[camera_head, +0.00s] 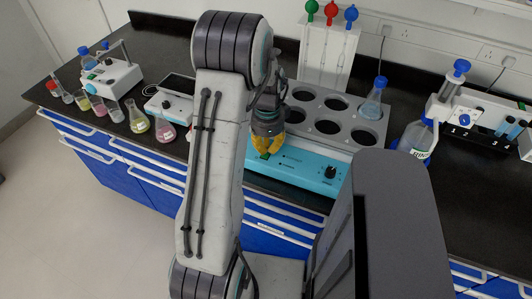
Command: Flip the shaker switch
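The shaker (305,170) stands near the front edge of the black bench, with a light-blue front panel and a grey top with several round holes. A small green switch (264,156) shows at the left of its front panel, and a black knob (331,172) at the right. My gripper (267,146) points down, with its yellow fingers at the left end of the panel, right by the switch. The fingers partly cover the switch area; I cannot tell whether they touch it, or how far apart they are. My arm hides the shaker's left end.
A flask with a blue stopper (373,100) sits in the shaker's right rear hole. A rack with coloured valves (328,50) stands behind. Small flasks (137,118) and a white device (112,76) are at left. A bottle (415,140) and dispenser stand at right.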

